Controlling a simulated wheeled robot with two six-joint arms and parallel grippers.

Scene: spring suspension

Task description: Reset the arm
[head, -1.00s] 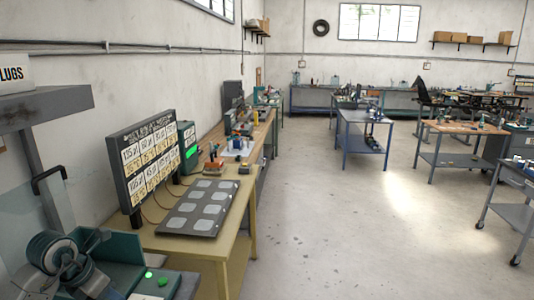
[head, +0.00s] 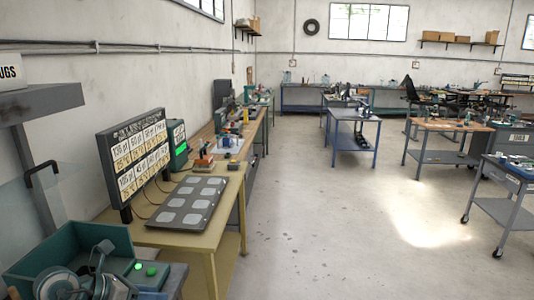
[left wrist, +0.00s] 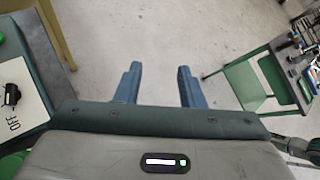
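My left gripper (left wrist: 158,70) shows in the left wrist view as two blue fingers. They stand wide apart with only bare concrete floor between them, so it is open and empty. In the head view, rounded grey and teal parts that look like my left arm are at the lower left, in front of a teal open box. I cannot make out the fingers there. My right gripper is in neither view.
A yellow-framed bench (head: 208,240) stands ahead on the left, with a dark panel of pale pads (head: 187,208) and a value board (head: 143,160). A teal box (head: 95,240) is close at the lower left. The floor (head: 330,235) ahead is clear. A grey cart (head: 505,210) stands right.

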